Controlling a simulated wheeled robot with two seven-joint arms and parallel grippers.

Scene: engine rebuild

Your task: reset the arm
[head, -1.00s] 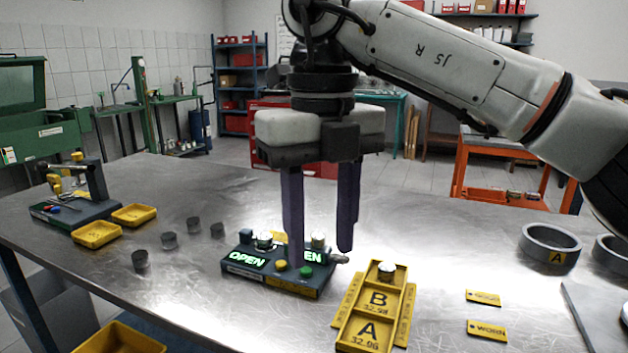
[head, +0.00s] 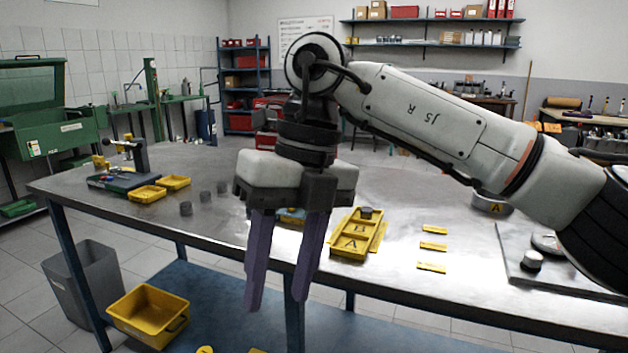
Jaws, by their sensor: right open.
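My right gripper (head: 280,290) hangs pointing down in front of the metal workbench's front edge, closer to the camera than the bench. Its two long purple fingers are apart, with nothing between them. My right arm (head: 430,115) reaches in from the right side of the head view. The fixture with the lit panels is mostly hidden behind the gripper; only a small part (head: 292,216) shows between the fingers. My left gripper is not in view.
The workbench (head: 220,238) holds a yellow A/B tray (head: 349,247), yellow tags (head: 433,246), small dark cylinders (head: 186,208) and two yellow bins (head: 147,194). Below are a yellow crate (head: 148,316) and a grey bin (head: 85,283).

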